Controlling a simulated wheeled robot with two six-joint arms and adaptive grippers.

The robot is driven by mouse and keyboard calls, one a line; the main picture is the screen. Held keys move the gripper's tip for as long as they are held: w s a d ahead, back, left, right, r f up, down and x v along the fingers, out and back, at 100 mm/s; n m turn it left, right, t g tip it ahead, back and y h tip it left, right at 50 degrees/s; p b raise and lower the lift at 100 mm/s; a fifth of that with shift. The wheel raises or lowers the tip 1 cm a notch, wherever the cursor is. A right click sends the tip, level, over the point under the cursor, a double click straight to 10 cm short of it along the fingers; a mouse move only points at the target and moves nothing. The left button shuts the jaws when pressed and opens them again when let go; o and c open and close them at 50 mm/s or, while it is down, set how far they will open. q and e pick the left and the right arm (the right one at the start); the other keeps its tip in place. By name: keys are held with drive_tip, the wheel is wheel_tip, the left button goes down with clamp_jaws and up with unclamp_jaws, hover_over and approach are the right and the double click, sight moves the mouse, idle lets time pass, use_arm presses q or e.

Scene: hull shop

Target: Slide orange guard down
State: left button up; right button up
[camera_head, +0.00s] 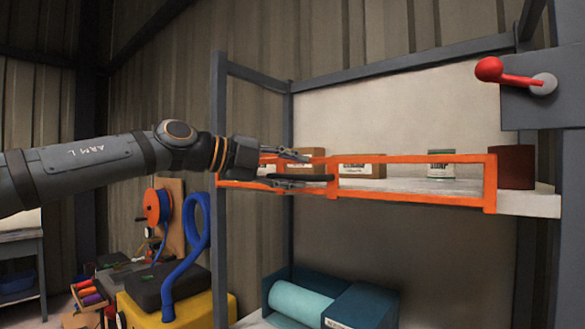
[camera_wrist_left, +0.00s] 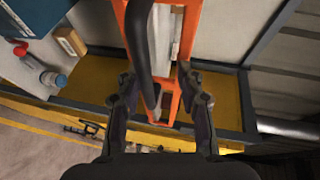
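The orange guard (camera_head: 490,182) is an open rectangular frame across the front of a shelf, with small boxes and a can behind it. In the left wrist view the guard (camera_wrist_left: 188,40) runs away from me, with a dark bar (camera_wrist_left: 140,42) along it. My left gripper (camera_head: 308,168) is at the left part of the guard, at about rail height. In the left wrist view its two fingers (camera_wrist_left: 157,78) are apart, on either side of the dark bar and part of the guard. I cannot tell whether they touch it. My right gripper is not in view.
A red-knobbed lever (camera_head: 489,69) is on a grey panel at the upper right. Grey posts (camera_head: 219,130) frame the shelf. Below are a teal roll (camera_head: 303,303) and a yellow machine with a blue hose (camera_head: 197,235). A dark red block (camera_head: 515,168) sits beside the guard's right end.

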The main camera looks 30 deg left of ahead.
use_arm(q)
drive_tip(key=shift+r, duration=0.4)
drive_tip(key=b+v, duration=0.3)
drive_tip(key=v, duration=0.9)
drive_tip(key=shift+b, duration=0.3)
idle(0.4)
